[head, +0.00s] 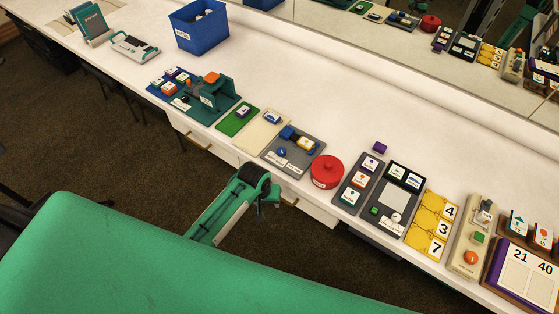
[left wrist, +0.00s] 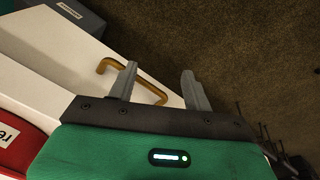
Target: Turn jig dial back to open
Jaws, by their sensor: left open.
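A grey jig board (head: 293,150) lies near the front edge of the white counter, left of a round red container. It carries a blue block (head: 287,132), a piece with a yellow part (head: 306,143) and a small round blue dial (head: 281,152). The dial's setting is too small to read. My left gripper (head: 268,197) is in front of the counter, below and apart from the board. In the left wrist view my left gripper (left wrist: 159,74) is open and empty, with a brass drawer handle beyond its fingers. A grey board corner (left wrist: 62,20) shows there, without the dial. My right gripper is out of view.
The red container (head: 327,172) stands right of the jig board. A teal fixture (head: 222,92) and green board (head: 237,120) lie left. Dark panels and yellow number tiles (head: 432,225) lie right. A blue bin (head: 200,30) stands behind. Drawer handles (left wrist: 108,65) protrude from the counter front.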

